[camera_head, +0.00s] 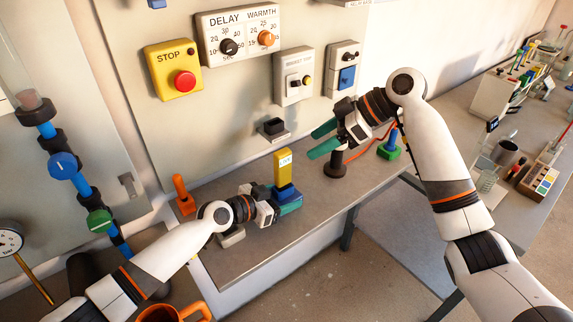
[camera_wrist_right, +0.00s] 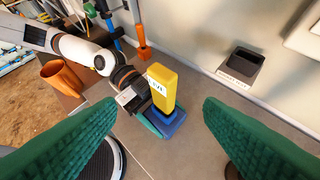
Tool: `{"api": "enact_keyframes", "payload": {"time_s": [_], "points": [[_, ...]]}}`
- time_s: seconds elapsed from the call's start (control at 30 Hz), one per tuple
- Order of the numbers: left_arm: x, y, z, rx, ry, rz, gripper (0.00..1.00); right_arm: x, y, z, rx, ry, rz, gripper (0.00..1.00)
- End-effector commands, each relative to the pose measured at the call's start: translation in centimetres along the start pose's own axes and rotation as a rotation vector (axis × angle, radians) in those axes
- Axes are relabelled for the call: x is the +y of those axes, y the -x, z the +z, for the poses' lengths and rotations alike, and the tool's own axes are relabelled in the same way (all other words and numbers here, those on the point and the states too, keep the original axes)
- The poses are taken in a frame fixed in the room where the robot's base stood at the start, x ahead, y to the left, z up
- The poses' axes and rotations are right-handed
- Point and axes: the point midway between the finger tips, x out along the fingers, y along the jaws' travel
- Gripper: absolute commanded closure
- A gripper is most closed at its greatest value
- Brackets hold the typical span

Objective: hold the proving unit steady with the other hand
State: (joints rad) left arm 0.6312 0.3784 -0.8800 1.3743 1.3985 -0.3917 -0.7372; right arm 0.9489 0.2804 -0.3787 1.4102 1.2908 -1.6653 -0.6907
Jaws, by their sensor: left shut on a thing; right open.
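The proving unit (camera_head: 283,172) is a yellow upright block with a pale label and a blue base, standing on the grey bench. It also shows in the right wrist view (camera_wrist_right: 164,92), with its blue base (camera_wrist_right: 172,122) below. My left gripper (camera_head: 288,204) is shut low on the unit, at its blue base; the fingers partly hide that base. My right gripper (camera_head: 324,139) is open and empty, above and to the right of the unit, apart from it. In the right wrist view the unit appears between its two green fingers, farther off.
An orange-handled tool (camera_head: 181,193) stands left of the unit. A dark round stand (camera_head: 336,166) and a green-based blue device (camera_head: 391,144) with an orange cable are to the right. A black holder (camera_head: 273,128) is on the wall panel.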

Motion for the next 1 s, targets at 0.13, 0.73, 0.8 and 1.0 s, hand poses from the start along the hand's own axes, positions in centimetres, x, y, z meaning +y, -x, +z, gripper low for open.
{"api": "enact_keyframes", "payload": {"time_s": [0.13, 0.73, 0.8, 1.0], "points": [[-0.1, 0.0, 0.0, 0.001, -0.001, -0.001, 0.67, 0.8, -1.6, 2.1, 0.152, -0.140, -0.026, 0.38], [0.0, 0.0, -0.1, 0.001, 0.000, 0.000, 0.67, 1.9, -3.5, 5.6, 0.519, -0.614, -0.441, 0.38], [0.0, 0.0, -0.1, 0.001, 0.000, -0.001, 0.67, 1.8, -3.9, 5.3, 0.521, -0.618, -0.445, 0.38], [0.0, 0.0, -0.1, 0.001, 0.000, -0.001, 0.67, 1.1, -6.5, 3.3, 0.522, -0.619, -0.441, 0.38]]}}
